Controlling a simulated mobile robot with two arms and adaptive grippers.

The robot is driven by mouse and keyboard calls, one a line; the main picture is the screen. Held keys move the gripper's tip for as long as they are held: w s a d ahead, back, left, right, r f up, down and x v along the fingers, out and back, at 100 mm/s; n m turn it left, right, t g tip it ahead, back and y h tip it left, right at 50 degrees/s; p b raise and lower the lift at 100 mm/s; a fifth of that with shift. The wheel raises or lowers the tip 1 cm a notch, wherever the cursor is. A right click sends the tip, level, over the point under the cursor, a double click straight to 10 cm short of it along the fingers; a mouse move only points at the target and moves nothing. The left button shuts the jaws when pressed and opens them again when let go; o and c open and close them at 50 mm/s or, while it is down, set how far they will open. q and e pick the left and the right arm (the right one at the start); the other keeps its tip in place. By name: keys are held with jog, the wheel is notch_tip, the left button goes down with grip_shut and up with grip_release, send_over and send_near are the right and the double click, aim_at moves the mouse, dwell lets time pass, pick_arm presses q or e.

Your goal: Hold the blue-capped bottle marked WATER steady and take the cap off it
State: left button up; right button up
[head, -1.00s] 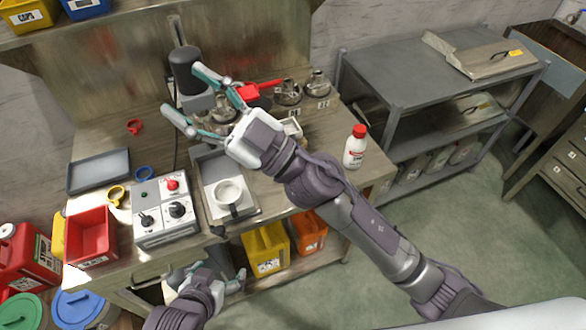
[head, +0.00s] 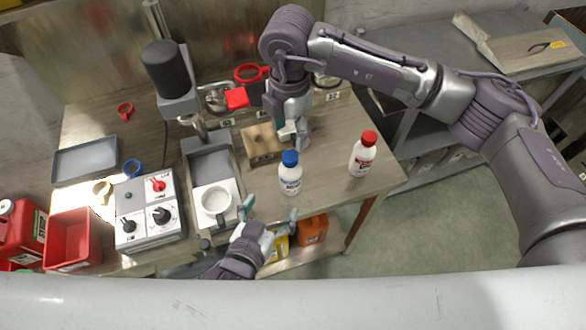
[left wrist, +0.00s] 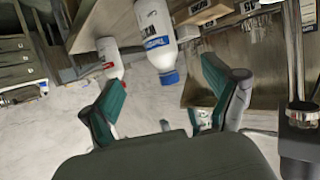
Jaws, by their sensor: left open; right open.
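The blue-capped bottle (head: 290,181) is white with a blue label and stands upright near the table's front edge; its blue cap (head: 290,158) is on. My left gripper (head: 270,209) is open in front of and below the bottle, apart from it. In the left wrist view the bottle (left wrist: 154,30) appears upside down beyond the open fingers (left wrist: 172,98). My right gripper (head: 294,137) points down just behind the bottle, open; no contact with the cap is clear. A similar bottle with a red cap (head: 363,155) stands to the right.
A wooden block (head: 262,139) sits behind and left of the bottle. Left of it are a grey tray with a white cup (head: 215,199), a press (head: 170,75) and a control box (head: 150,216). The tabletop between the two bottles is clear.

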aim_at(286, 180)
jog(key=shift+s+a, duration=0.1)
jog(key=shift+s, duration=0.1)
pick_arm(q)
jog(key=x, duration=1.3)
jog(key=shift+w+f, duration=0.1)
jog(key=shift+w, duration=0.05)
pick_arm(e)
jog(key=shift+w+f, duration=0.1)
jog(key=shift+w, duration=0.15)
pick_arm(q)
jog(key=c, duration=0.3)
pick_arm(e)
jog(key=shift+s, duration=0.1)
pick_arm(q)
grip_shut()
pick_arm(e)
jog(key=m, duration=0.4)
jog(key=shift+f, duration=4)
